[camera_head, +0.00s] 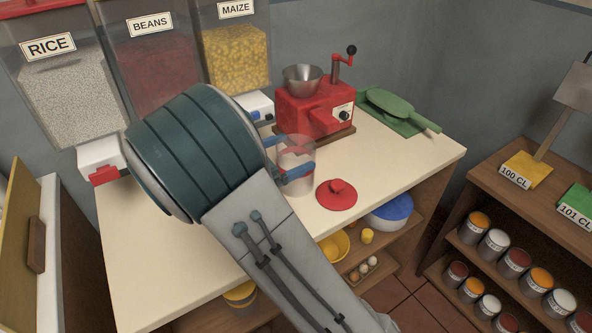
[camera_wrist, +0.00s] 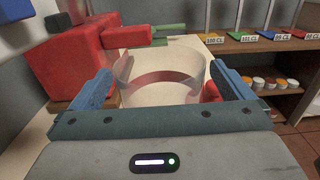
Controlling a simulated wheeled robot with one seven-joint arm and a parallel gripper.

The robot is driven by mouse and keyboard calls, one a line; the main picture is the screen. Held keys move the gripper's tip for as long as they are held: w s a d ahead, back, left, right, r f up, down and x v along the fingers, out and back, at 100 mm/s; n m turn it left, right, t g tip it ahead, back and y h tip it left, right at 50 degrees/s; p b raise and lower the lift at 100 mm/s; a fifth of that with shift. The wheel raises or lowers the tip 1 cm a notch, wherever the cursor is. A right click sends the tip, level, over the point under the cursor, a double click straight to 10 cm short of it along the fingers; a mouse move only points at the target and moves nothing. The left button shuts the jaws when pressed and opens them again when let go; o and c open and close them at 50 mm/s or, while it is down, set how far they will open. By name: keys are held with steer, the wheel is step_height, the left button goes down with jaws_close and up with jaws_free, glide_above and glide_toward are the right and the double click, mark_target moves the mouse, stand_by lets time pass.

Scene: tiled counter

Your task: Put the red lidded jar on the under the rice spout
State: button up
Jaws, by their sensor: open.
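A clear jar (camera_head: 297,160) with a red band stands on the cream counter, and it also shows in the wrist view (camera_wrist: 160,88). A red lid (camera_head: 336,194) lies flat on the counter to its right, off the jar. My gripper (camera_head: 292,161) is open, with its blue fingers on either side of the jar; I cannot tell whether they touch it. The fingers also show in the wrist view (camera_wrist: 163,92). The rice dispenser (camera_head: 68,95) hangs at the back left, with a white spout box (camera_head: 97,153) and red tab below it. My arm hides part of the counter beneath.
A bean dispenser (camera_head: 158,70) and a maize dispenser (camera_head: 237,55) hang beside the rice. A red grinder (camera_head: 312,104) stands behind the jar, with a green scoop (camera_head: 402,108) to its right. The counter's front left (camera_head: 150,260) is clear.

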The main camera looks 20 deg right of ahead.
steer(key=shift+x, duration=1.05)
steer(key=c, duration=1.8)
steer(key=shift+r, duration=0.1)
